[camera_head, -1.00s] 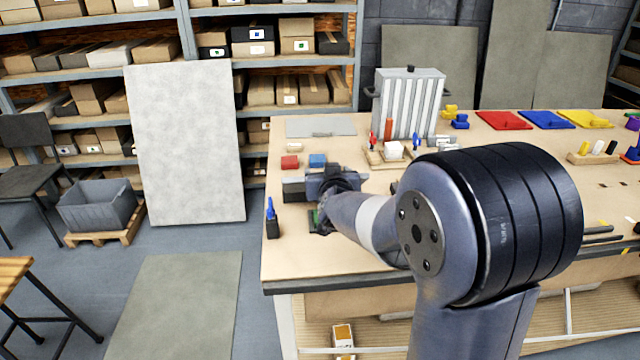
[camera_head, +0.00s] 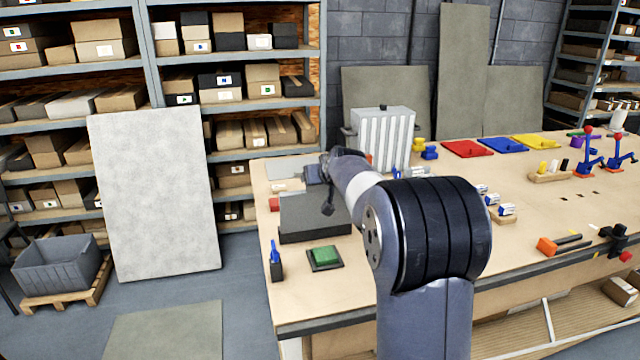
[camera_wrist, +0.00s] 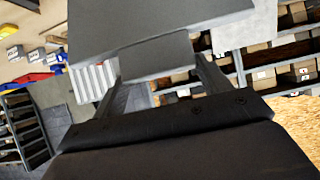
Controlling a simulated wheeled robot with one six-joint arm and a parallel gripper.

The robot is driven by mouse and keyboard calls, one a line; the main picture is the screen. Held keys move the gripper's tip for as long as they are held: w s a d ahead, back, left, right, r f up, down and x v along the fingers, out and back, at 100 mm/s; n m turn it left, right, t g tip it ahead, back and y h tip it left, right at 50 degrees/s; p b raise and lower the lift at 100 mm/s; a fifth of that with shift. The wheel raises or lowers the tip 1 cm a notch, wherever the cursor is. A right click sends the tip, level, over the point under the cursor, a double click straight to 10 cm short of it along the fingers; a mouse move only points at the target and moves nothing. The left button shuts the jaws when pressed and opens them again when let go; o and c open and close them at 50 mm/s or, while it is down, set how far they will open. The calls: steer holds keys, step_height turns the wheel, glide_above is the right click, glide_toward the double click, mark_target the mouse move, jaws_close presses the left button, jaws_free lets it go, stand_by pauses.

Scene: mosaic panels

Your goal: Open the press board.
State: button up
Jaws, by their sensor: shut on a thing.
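The dark grey press board (camera_head: 312,210) is on the left end of the workbench, behind a small black tray with a green pad (camera_head: 325,256). The pad lies uncovered. My gripper (camera_head: 318,175) is at the far side of the board, partly hidden by my own wrist and arm. In the wrist view, my gripper (camera_wrist: 160,62) is shut on a grey block-like part (camera_wrist: 158,58) that seems to join a wide grey plate (camera_wrist: 150,18). I take this to be the press board's edge or grip; the exact hold is hard to see.
A blue-topped black holder (camera_head: 276,262) stands left of the green pad. A red block (camera_head: 274,204) shows beside the board. A ribbed white box (camera_head: 383,138) stands behind my arm. Coloured plates (camera_head: 492,146) lie farther right. The bench (camera_head: 345,300) front-left corner is clear.

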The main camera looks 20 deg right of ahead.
steer(key=shift+w+r+p, duration=0.15)
steer(key=shift+w+p, duration=0.4)
steer(key=shift+w, duration=0.3)
steer(key=w+p, duration=0.1)
steer(key=p, duration=0.1)
steer(key=w+r+p, duration=0.1)
steer(key=p, duration=0.1)
steer(key=shift+w+g+p, duration=0.2)
steer(key=shift+g+p, duration=0.1)
steer(key=shift+g, duration=0.1)
steer(key=shift+w+d+f+g+p, duration=0.1)
steer(key=shift+w+f+g+p, duration=0.2)
steer(key=shift+w+g+p, duration=0.5)
steer(key=shift+w+f+g+p, duration=0.3)
steer(key=shift+w+p, duration=0.15)
steer(key=shift+w, duration=0.7)
steer(key=o, duration=1.4)
steer(key=shift+r, duration=0.1)
steer(key=shift+r, duration=0.1)
